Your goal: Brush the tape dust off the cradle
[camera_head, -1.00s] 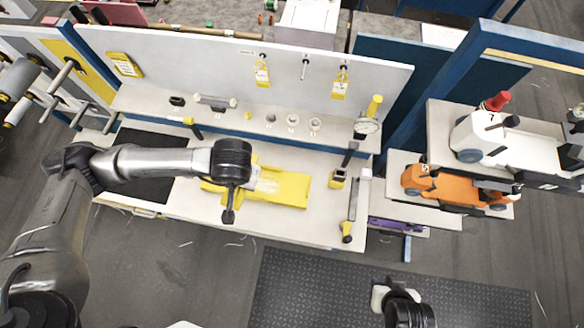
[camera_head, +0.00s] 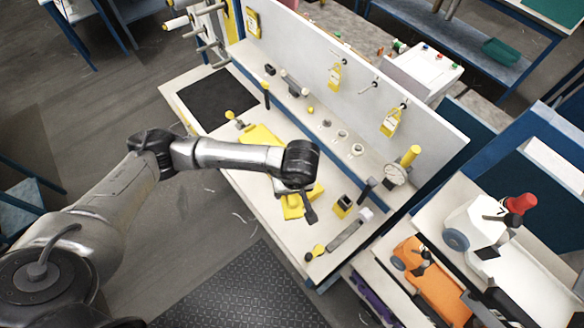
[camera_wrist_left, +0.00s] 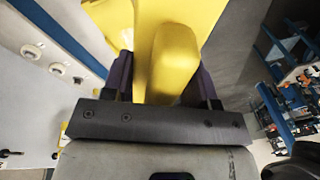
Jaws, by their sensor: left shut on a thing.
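The yellow cradle (camera_head: 262,138) lies on the pale workbench, partly hidden under my left arm. My left gripper (camera_head: 308,208) is low over its near right end. In the left wrist view, the dark fingers of the gripper (camera_wrist_left: 165,80) are shut on a yellow, round-ended piece (camera_wrist_left: 175,55). A larger yellow surface, which looks like the cradle, lies just beyond it. I cannot tell whether the held piece is a brush handle. No bristles and no tape dust can be made out. My right gripper is out of view.
A dark mat (camera_head: 217,99) lies at the bench's far left. A black-and-yellow block (camera_head: 343,206) and a flat tool (camera_head: 345,237) lie right of my gripper. A dial gauge (camera_head: 395,174) stands behind. An upright panel (camera_head: 350,85) closes the back.

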